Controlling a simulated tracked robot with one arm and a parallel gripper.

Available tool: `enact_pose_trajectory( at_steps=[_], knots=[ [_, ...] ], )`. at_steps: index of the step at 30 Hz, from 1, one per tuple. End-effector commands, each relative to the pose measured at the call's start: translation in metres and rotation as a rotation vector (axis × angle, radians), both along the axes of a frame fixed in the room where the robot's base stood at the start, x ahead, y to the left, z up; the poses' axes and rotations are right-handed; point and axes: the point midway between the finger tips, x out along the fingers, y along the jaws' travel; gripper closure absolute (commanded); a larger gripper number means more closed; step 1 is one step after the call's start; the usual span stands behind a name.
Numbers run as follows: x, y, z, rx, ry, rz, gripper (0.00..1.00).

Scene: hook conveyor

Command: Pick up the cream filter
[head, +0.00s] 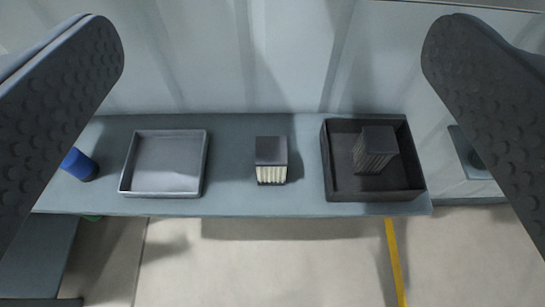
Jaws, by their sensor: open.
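The cream filter (271,174) is a small block with a dark top and cream pleated sides. It stands on the grey-blue bench (228,165), between a light tray and a dark tray. My gripper (272,100) is open, with one dark studded finger at each side of the picture. The filter lies between and beyond the fingers, apart from both. Nothing is held.
A shallow light grey tray (124,188), empty, is left of the filter. A black tray (415,180) on the right holds a dark pleated block (376,148). A blue cylinder (79,164) is at the far left. A yellow line (395,260) marks the floor.

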Motion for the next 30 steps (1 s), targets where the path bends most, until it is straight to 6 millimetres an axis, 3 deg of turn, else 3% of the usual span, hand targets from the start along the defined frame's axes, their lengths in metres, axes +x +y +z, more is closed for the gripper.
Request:
enact_pose_trajectory(
  at_steps=[5, 9, 13, 16, 21, 30],
  knots=[
    [0.059, -0.001, -0.107, -0.004, 0.035, -0.009, 0.11],
    [0.095, -0.003, -0.211, -0.007, 0.053, -0.012, 0.11],
    [0.107, -0.004, -0.301, -0.008, 0.069, -0.009, 0.11],
    [0.106, -0.004, -0.353, -0.006, 0.073, -0.006, 0.11],
    [0.099, -0.004, -0.405, -0.002, 0.076, -0.001, 0.11],
    [0.106, -0.004, -0.417, 0.000, 0.073, 0.001, 0.11]
  ],
)
